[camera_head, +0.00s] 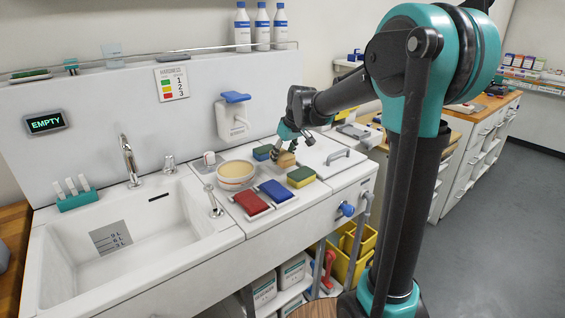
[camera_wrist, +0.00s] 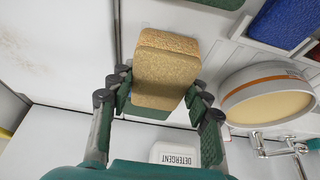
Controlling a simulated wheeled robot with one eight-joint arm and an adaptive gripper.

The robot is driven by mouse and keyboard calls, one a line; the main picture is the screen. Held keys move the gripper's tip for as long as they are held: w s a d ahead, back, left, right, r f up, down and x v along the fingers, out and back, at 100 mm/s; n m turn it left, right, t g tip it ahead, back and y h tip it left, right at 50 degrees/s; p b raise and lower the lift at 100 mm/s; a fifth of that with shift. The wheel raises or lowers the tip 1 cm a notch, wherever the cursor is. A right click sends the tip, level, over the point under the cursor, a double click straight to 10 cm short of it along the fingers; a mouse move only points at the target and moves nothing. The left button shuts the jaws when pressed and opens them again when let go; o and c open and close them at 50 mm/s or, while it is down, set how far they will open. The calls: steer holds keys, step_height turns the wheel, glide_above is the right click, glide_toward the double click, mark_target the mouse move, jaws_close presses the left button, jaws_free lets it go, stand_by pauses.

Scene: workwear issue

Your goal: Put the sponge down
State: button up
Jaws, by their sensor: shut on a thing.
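A tan, block-shaped sponge (camera_wrist: 166,72) is between the two fingers of my gripper (camera_wrist: 158,96) in the wrist view. The fingers are shut on its sides. In the head view my gripper (camera_head: 288,147) is over the right part of the white counter, with the tan sponge (camera_head: 286,160) below it. I cannot tell whether the sponge touches the counter. A green and yellow sponge (camera_head: 301,177) lies just in front of it, and a blue and yellow sponge (camera_head: 262,152) lies to its left.
A bowl with cream-coloured contents (camera_head: 237,175) stands left of my gripper. A red pad (camera_head: 251,203) and a blue pad (camera_head: 277,191) lie in front. A lid with a handle (camera_head: 338,156) is to the right. The sink (camera_head: 140,243) is at left. A detergent dispenser (camera_head: 232,120) is behind.

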steer(key=shift+f, duration=1.3)
steer(key=shift+f, duration=0.15)
steer(key=o, duration=1.1)
steer(key=v, duration=1.2)
steer(key=shift+w+r, duration=0.1)
steer(key=shift+r, duration=0.1)
